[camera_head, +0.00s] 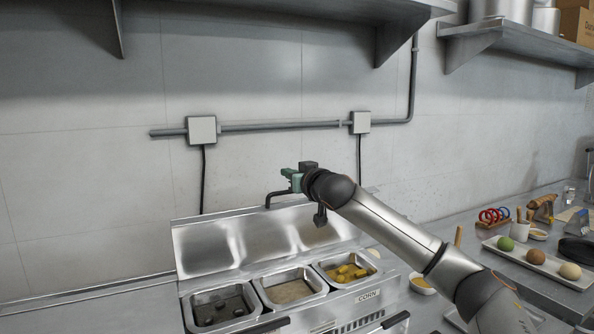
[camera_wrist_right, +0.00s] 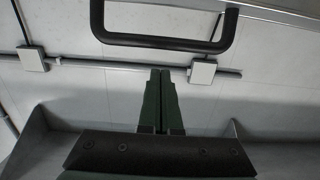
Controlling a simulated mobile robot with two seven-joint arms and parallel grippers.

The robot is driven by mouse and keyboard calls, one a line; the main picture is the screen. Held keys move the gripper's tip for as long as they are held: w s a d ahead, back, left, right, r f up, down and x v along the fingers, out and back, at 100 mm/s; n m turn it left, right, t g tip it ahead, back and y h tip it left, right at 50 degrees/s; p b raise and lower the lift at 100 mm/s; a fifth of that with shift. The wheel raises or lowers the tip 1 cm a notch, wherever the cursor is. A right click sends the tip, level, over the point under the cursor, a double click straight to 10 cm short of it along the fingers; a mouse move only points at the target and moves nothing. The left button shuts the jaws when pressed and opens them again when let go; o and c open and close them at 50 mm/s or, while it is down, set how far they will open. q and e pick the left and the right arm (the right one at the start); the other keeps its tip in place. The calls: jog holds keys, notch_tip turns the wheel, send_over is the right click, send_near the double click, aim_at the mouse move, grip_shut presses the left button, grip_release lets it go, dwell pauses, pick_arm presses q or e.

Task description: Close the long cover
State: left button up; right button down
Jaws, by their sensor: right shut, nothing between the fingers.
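The long cover (camera_head: 208,247) is a shiny metal lid, standing open and tilted back along the rear of the food trays. Its dark bar handle (camera_head: 277,196) shows at its upper edge, partly hidden by my right arm. My right gripper (camera_head: 288,176) is above the cover, close to the handle. In the right wrist view, the handle (camera_wrist_right: 160,42) spans the top of the picture, just beyond the fingertips of the right gripper (camera_wrist_right: 160,72). The fingers are together with nothing between them; contact with the handle cannot be told. My left gripper is not in view.
Three trays lie open before the cover; the right one holds yellow food (camera_head: 347,272). Wall boxes (camera_head: 202,130) with conduit are behind. At right, a counter holds a plate of balls (camera_head: 535,257) and colored rings (camera_head: 493,215). A shelf (camera_head: 510,30) hangs above.

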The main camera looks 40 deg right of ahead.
jog(key=shift+w+d, duration=0.1)
jog(key=shift+w, duration=0.5)
jog(key=shift+s+a+f+b, duration=0.25)
jog(key=shift+s+f+b, duration=0.05)
jog(key=shift+s+f, duration=0.9)
jog(key=shift+s+a+f, duration=0.1)
jog(key=shift+s+f, duration=0.15)
jog(key=shift+f, duration=0.05)
